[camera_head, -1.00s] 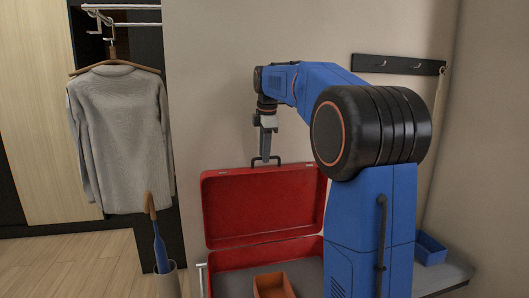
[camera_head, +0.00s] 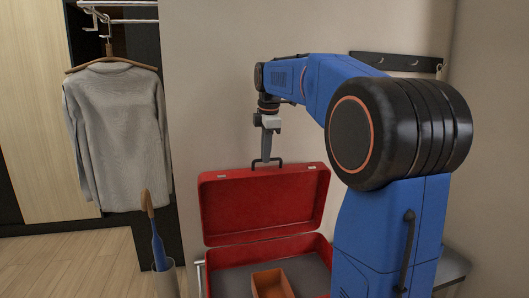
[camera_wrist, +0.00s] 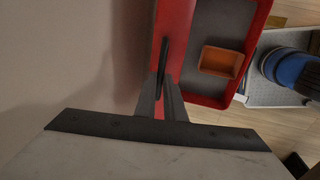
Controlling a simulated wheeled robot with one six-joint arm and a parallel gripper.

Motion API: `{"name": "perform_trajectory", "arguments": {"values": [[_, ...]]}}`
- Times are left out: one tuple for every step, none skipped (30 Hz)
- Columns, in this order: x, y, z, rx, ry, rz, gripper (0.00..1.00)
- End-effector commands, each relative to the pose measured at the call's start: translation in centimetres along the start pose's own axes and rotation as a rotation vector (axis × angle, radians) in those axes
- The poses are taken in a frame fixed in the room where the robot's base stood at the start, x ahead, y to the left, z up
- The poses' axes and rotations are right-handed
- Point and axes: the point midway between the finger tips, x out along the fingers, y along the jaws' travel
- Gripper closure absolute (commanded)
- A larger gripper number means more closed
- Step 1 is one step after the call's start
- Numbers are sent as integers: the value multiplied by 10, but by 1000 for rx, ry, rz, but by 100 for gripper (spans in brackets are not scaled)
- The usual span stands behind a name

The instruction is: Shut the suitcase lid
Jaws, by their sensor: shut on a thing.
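The red suitcase (camera_head: 262,205) stands open against the wall, with its lid raised nearly upright and its grey-lined base (camera_head: 235,283) below. A black handle (camera_head: 280,160) sits on the lid's top edge. My gripper (camera_head: 266,159) points down at that edge and is shut on the handle. In the wrist view the fingers (camera_wrist: 160,103) close around the dark handle (camera_wrist: 163,60), beside the red lid (camera_wrist: 178,30). An orange box (camera_head: 270,284) lies inside the base. My arm hides the right side of the suitcase.
A grey sweater (camera_head: 120,135) hangs on a rack at the left. A bin with a blue umbrella (camera_head: 159,250) stands left of the suitcase. The wall is close behind the lid. A hook rail (camera_head: 400,62) is at the upper right.

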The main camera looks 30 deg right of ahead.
Motion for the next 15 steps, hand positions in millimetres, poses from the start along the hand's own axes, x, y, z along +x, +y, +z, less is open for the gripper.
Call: {"name": "perform_trajectory", "arguments": {"values": [[1, 0, 0, 0, 0, -2, 100], [1, 0, 0, 0, 0, -2, 100], [1, 0, 0, 0, 0, -2, 100], [1, 0, 0, 0, 0, -2, 100], [1, 0, 0, 0, 0, -2, 100], [1, 0, 0, 0, 0, -2, 86], [1, 0, 0, 0, 0, -2, 79], [1, 0, 0, 0, 0, -2, 72], [1, 0, 0, 0, 0, -2, 72], [1, 0, 0, 0, 0, -2, 72], [1, 0, 0, 0, 0, -1, 72], [1, 0, 0, 0, 0, -1, 72], [0, 0, 0, 0, 0, -1, 72], [0, 0, 0, 0, 0, -1, 72], [0, 0, 0, 0, 0, -1, 72]]}}
